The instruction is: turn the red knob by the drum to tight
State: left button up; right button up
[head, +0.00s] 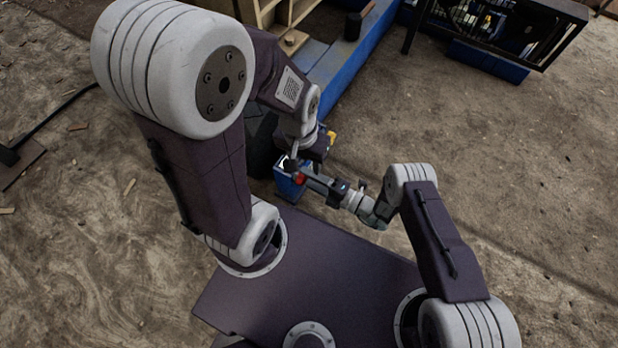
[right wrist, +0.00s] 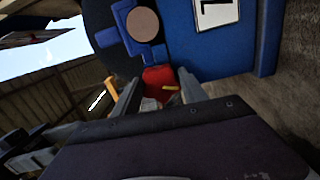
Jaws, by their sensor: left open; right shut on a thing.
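The red knob (head: 299,178) sits by the small blue housing (head: 291,190) in the head view. It also shows in the right wrist view (right wrist: 160,78), with a small yellow mark on it, between my right fingers. My right gripper (head: 304,179) is shut on the red knob, with a finger on each side (right wrist: 158,92). My left gripper (head: 290,164) is open just above the knob in the head view, its fingers partly hidden and small. A dark round drum (head: 261,136) stands behind and left of the blue housing, partly hidden by my left arm.
A blue panel with a white label (right wrist: 215,12) stands beside the knob in the right wrist view. A blue beam (head: 345,55) runs behind my arms in the head view. A dark mesh frame (head: 490,25) stands at the upper right. The dirt floor (head: 530,170) at right is open.

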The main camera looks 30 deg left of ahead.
jog(key=shift+f+m, duration=0.1)
jog(key=shift+m, duration=0.7)
jog(key=o, duration=1.4)
jog(key=shift+c, duration=0.2)
jog(key=d+p, duration=0.4)
jog(key=d, duration=0.5)
jog(key=shift+s, duration=0.4)
